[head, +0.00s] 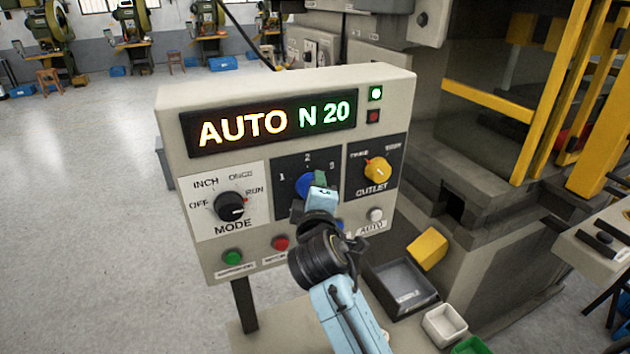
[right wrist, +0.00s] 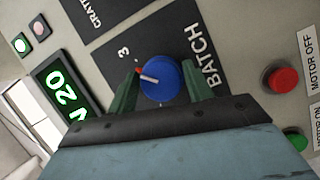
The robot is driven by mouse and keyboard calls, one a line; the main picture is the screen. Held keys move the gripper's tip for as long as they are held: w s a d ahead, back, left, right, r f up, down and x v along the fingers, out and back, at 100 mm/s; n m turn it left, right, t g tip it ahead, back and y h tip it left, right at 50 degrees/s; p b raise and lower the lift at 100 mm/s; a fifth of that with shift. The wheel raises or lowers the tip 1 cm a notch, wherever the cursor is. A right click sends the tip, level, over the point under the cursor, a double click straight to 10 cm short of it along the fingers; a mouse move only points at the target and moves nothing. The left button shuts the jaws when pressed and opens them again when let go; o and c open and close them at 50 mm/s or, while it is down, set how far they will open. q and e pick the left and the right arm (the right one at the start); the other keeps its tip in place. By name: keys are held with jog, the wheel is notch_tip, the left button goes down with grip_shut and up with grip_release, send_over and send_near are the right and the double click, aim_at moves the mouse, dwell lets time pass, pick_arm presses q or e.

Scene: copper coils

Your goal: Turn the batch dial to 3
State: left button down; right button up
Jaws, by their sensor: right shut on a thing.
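The batch dial is a blue round knob (right wrist: 165,84) with a white pointer line, on a dark panel marked BATCH. In the right wrist view the line points left and slightly up, close to a small red mark and a little below the numeral 3. I cannot tell whether it lines up exactly with 3. My right gripper (right wrist: 160,88) is shut on the knob, one green finger on each side. In the head view the dial (head: 304,184) is partly covered by my right gripper (head: 318,186); numerals 1, 2 and 3 show around it. My left gripper is not in view.
The control box (head: 285,85) displays AUTO N 20. The mode knob (head: 229,207) is left of the batch dial, the yellow outlet knob (head: 377,169) right. Green (head: 233,257) and red (head: 281,243) buttons sit below. A grey bin (head: 402,288) stands beneath at right.

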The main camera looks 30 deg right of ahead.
jog(key=shift+m+g+y+p, duration=0.3)
jog(key=shift+m+y+p, duration=0.1)
jog(key=shift+m+p, duration=0.95)
jog(key=o, duration=1)
jog(key=shift+c, duration=0.2)
jog(key=b+v, duration=0.2)
jog(key=v, duration=1.1)
jog(key=shift+s, duration=0.15)
jog(key=shift+r, duration=0.1)
